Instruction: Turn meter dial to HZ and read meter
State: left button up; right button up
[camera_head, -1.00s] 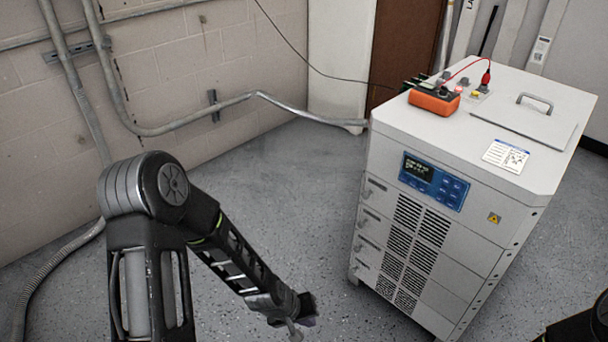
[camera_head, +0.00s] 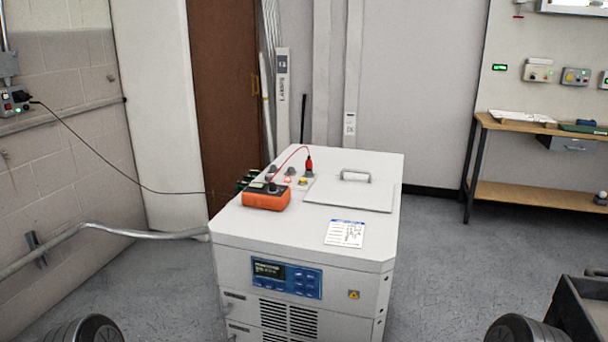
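An orange meter (camera_head: 266,196) lies on top of the white transformer cabinet (camera_head: 240,228), near its left edge. Its dial and reading are too small to make out. A red lead with a red plug (camera_head: 309,164) arches from the meter to the cabinet top. Parts of my two arms show at the bottom left and bottom right. Neither gripper is in view, and nothing of mine touches the meter.
A blue control panel (camera_head: 287,277) is on the cabinet front. A lid with a handle (camera_head: 355,175) and a paper label (camera_head: 345,233) are on top. A black cable (camera_head: 130,180) runs to a wall outlet. A workbench (camera_head: 540,130) stands at the right. Floor beside the cabinet is clear.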

aim_at(272, 187)
jog(key=i+j+z, duration=0.1)
jog(key=i+z, duration=0.15)
jog(key=z, duration=0.15)
jog(key=i+j+z, duration=0.2)
jog(key=z, duration=0.15)
